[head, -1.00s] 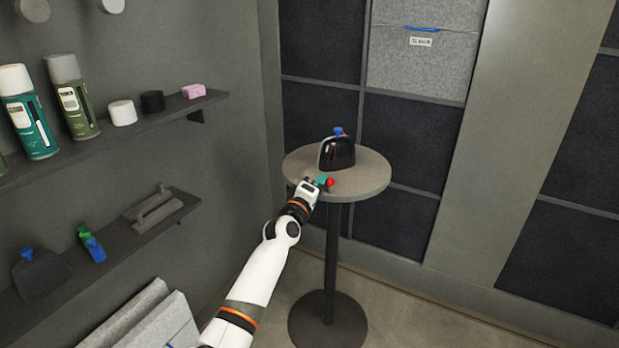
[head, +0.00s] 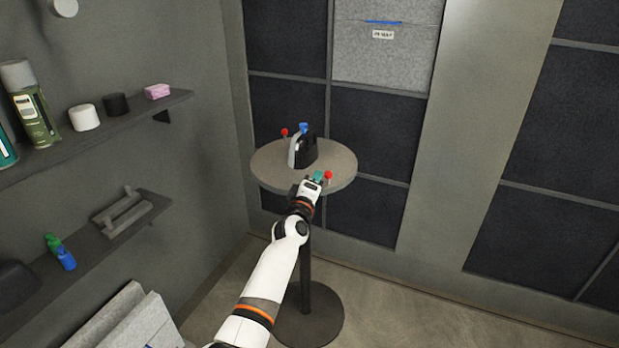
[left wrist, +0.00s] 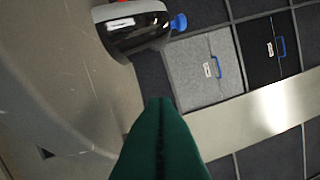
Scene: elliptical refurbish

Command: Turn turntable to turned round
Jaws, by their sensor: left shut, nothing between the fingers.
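The turntable (head: 270,168) is a round grey top on a dark post and round base. A black and silver rounded object (head: 306,150) with a blue knob stands on it, seen nearly edge-on. It also shows at the top of the left wrist view (left wrist: 135,27). A red knob (head: 284,132) shows at the far left rim and another red knob (head: 328,175) at the near right rim. My left gripper (head: 318,177), with green fingers, is shut and empty at the near rim, close beside the near red knob. I cannot tell whether they touch. My right gripper is not in view.
Wall shelves on the left hold a spray can (head: 32,105), a pink block (head: 157,91) and small blue and green items. Grey boards (head: 130,318) lean below. Dark wall panels stand behind the turntable. Open floor (head: 420,295) lies to the right.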

